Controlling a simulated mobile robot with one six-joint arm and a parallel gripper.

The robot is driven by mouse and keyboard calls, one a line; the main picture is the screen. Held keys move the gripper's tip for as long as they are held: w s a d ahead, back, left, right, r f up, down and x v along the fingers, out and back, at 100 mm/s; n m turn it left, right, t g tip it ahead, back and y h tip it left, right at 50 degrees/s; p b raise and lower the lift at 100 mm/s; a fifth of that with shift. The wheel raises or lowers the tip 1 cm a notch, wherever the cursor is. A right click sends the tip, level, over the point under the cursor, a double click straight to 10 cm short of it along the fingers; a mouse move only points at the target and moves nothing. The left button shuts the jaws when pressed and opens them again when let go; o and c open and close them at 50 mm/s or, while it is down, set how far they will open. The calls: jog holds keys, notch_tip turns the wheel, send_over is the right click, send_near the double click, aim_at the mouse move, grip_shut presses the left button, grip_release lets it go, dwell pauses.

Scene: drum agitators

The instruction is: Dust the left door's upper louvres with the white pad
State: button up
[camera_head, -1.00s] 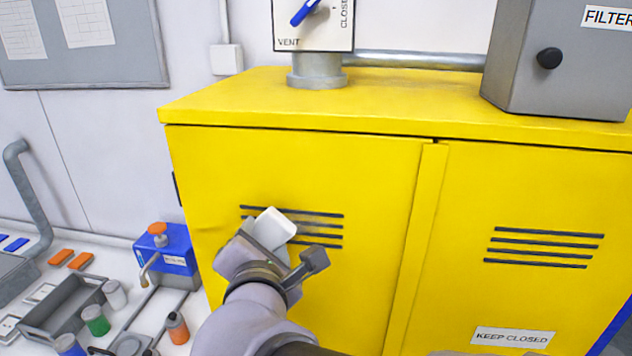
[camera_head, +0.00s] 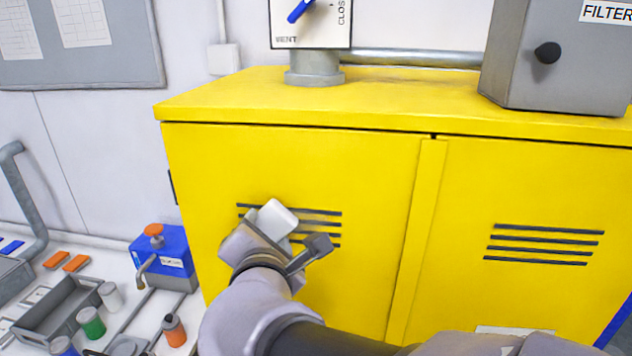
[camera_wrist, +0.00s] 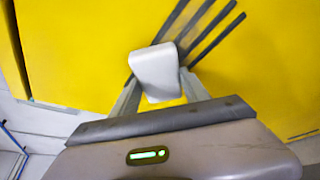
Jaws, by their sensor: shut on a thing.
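A yellow cabinet (camera_head: 290,175) fills the middle of the head view. Its left door has a set of dark upper louvres (camera_head: 322,213), partly hidden behind the white pad and my gripper. The louvres also show in the wrist view (camera_wrist: 205,35), running up and right from the pad. My gripper (camera_head: 262,232) is shut on the white pad (camera_head: 275,218), seen between its fingers in the wrist view (camera_wrist: 156,74). The pad is held tilted in front of the left part of the louvres. I cannot tell whether it touches the door.
The right door has its own louvres (camera_head: 545,244). A grey filter box (camera_head: 560,60) and a vent pipe (camera_head: 314,68) stand on the cabinet top. At left, a bench holds a blue pump (camera_head: 163,258), a grey tray (camera_head: 62,310) and several small bottles.

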aim_at(288, 233)
jog(key=d, duration=0.1)
jog(key=d+b, duration=0.1)
jog(key=d, duration=0.1)
jog(key=shift+s+d, duration=0.25)
jog(key=shift+d, duration=0.05)
jog(key=shift+d+f+b, duration=0.1)
jog(key=shift+d+b, duration=1)
jog(key=shift+d, duration=0.45)
jog(key=shift+s+d+b, duration=0.2)
jog(key=shift+d+b, duration=0.65)
jog(key=shift+d, duration=1.45)
jog(key=a, duration=0.7)
jog(key=w+a, duration=0.1)
jog(key=a, duration=0.3)
jog(key=shift+a+b, duration=0.35)
jog(key=shift+b, duration=0.05)
jog(key=shift+s, duration=0.1)
jog(key=shift+s+a, duration=0.2)
jog(key=shift+s, duration=2.75)
